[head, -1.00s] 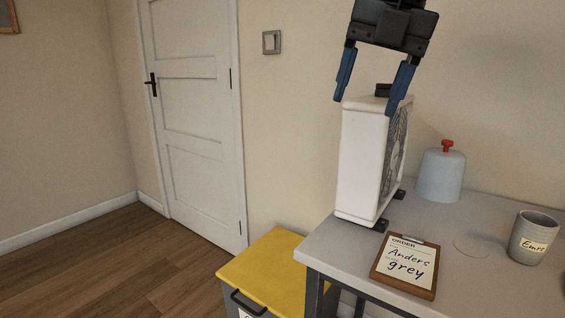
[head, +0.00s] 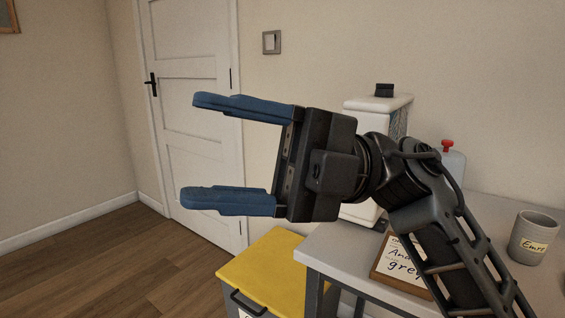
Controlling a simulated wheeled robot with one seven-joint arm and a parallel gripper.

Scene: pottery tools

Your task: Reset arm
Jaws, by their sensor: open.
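My gripper (head: 190,150) is in front of the door and wall in the head view, its two blue fingers wide apart and pointing left. Nothing is between them. My arm reaches up from the lower right and covers part of the grey table (head: 340,246). The white box-shaped unit (head: 375,104) stands on the table behind my wrist, with a small dark block on its top. Most of its front is hidden by my arm.
A clipboard reading "Anders grey" (head: 384,266) is partly hidden behind my arm. A red-knobbed pale cover (head: 455,160) is mostly hidden. A yellow-lidded bin (head: 265,270) stands left of the table. The floor at left is clear.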

